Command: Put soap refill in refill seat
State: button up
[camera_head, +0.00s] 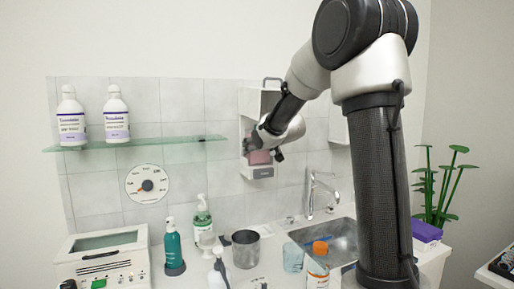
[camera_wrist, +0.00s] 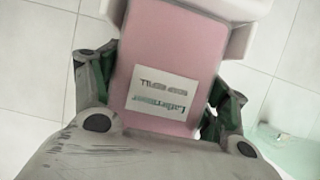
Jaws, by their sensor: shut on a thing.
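The soap refill (camera_head: 260,157) is a pink block with a white label. In the wrist view the refill (camera_wrist: 170,50) sits between the two fingers of my gripper (camera_wrist: 160,95), which is shut on its sides. In the head view my gripper (camera_head: 262,148) is at the white wall dispenser (camera_head: 254,103), with the refill in front of its lower part, above a grey bottom piece (camera_head: 263,172). White dispenser parts (camera_wrist: 238,42) flank the refill's far end in the wrist view. My arm hides part of the dispenser, and I cannot tell whether the refill is fully seated.
A glass shelf (camera_head: 180,140) with two white bottles is on the left wall. Below stand a teal bottle (camera_head: 174,250), a pump bottle (camera_head: 202,218), a metal cup (camera_head: 246,249) and an orange-capped bottle (camera_head: 318,268). A faucet (camera_head: 311,195) and sink are to the right.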

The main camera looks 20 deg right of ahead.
jog(key=o, duration=1.2)
jog(key=shift+f, duration=0.1)
jog(key=shift+c, duration=0.2)
jog(key=shift+s+r, duration=0.25)
jog(key=s+d+r+g+h, duration=0.2)
jog(key=s, duration=1.7)
jog(key=s+a+f+g, duration=0.1)
jog(key=s+f, duration=0.3)
jog(key=s, duration=0.4)
jog(key=s+a+f+g+y, duration=0.1)
jog(key=s+a+f+g, duration=0.1)
jog(key=s, duration=0.6)
jog(key=s+a+f+g+y, duration=0.1)
jog(key=s+f+g, duration=0.3)
jog(key=s, duration=0.4)
jog(key=shift+s+a+f, duration=0.4)
jog(key=shift+a+f, duration=0.35)
jog(key=shift+f, duration=0.05)
